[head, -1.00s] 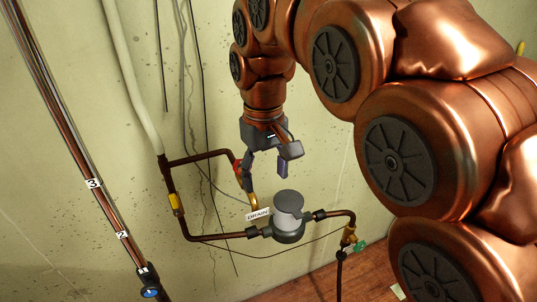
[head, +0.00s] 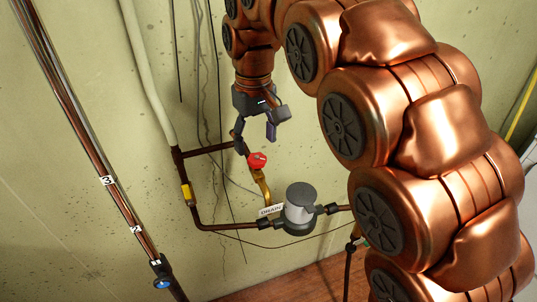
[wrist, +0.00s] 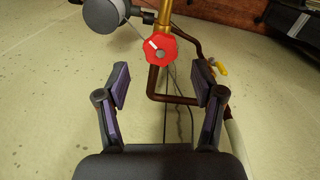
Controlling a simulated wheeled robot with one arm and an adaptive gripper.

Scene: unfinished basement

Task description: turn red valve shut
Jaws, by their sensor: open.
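The red valve (head: 257,160) is a small lobed handwheel on a brass pipe that runs down to the drain tag in the head view. It also shows in the wrist view (wrist: 161,52), with a white mark on its face. My gripper (head: 256,146) is open and empty, just above the valve in the head view. In the wrist view its two fingers (wrist: 161,80) are spread wide, and the valve shows beyond the tips, roughly midway between them. No contact with the valve is visible.
A grey meter (head: 300,208) sits on the dark pipe beside a white DRAIN tag (head: 271,210). A yellow-handled fitting (head: 186,194) is on the left pipe. A blue valve (head: 162,284) is lower left. A green handle (head: 364,242) is partly hidden by my arm.

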